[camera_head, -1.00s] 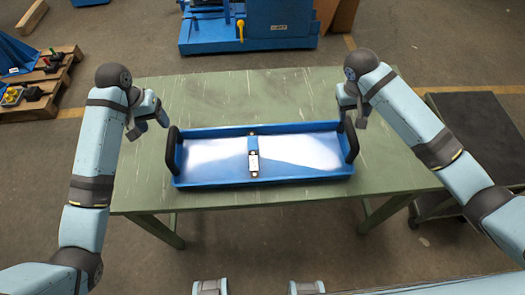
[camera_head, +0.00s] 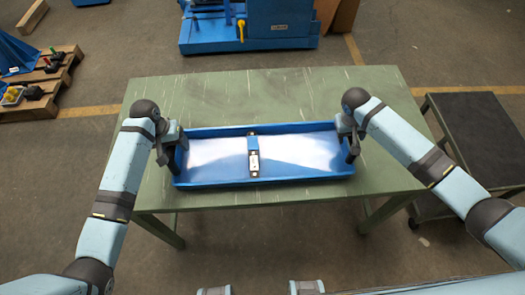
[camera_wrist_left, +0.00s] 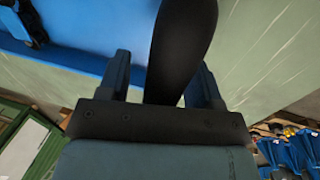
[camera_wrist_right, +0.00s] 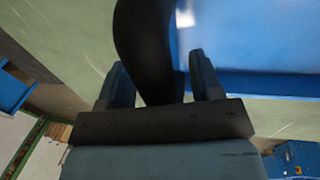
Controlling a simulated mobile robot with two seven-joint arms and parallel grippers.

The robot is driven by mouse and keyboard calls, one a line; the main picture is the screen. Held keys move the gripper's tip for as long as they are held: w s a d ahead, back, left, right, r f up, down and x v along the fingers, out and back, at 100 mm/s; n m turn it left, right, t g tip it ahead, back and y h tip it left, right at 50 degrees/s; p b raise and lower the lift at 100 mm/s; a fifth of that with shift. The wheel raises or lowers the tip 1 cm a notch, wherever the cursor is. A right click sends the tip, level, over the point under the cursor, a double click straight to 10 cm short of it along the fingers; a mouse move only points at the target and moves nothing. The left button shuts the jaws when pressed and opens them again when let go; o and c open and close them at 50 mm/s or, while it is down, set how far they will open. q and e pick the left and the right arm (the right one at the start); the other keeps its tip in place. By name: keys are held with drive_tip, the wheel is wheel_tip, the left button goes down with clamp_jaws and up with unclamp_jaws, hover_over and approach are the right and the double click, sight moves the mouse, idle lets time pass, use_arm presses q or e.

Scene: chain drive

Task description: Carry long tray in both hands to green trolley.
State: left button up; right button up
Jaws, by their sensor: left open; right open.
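The long blue tray (camera_head: 215,183) lies on the green table, with black arched handles at its left and right ends. A small dark and silver part (camera_head: 253,160) lies across its middle. My left gripper (camera_head: 177,146) is at the left handle; in the left wrist view its open fingers (camera_wrist_left: 160,80) stand on either side of the black handle (camera_wrist_left: 178,50). My right gripper (camera_head: 352,140) is at the right handle; in the right wrist view its open fingers (camera_wrist_right: 157,80) stand on either side of the black handle (camera_wrist_right: 145,45). Both handles are partly hidden by the grippers in the head view.
The green table (camera_head: 240,95) is clear behind the tray. A trolley with a dark top (camera_head: 480,135) stands right of the table, a gap between them. A blue machine (camera_head: 250,35) stands behind. A wooden pallet with small items (camera_head: 45,85) is at the left.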

use_arm(q)
clamp_jaws()
use_arm(e)
clamp_jaws()
use_arm(q)
drive_tip(key=shift+r, duration=0.1)
idle(0.9)
drive_tip(key=shift+w+r, duration=0.2)
use_arm(e)
drive_tip(key=shift+w+r, duration=0.15)
drive_tip(key=shift+r, duration=0.1)
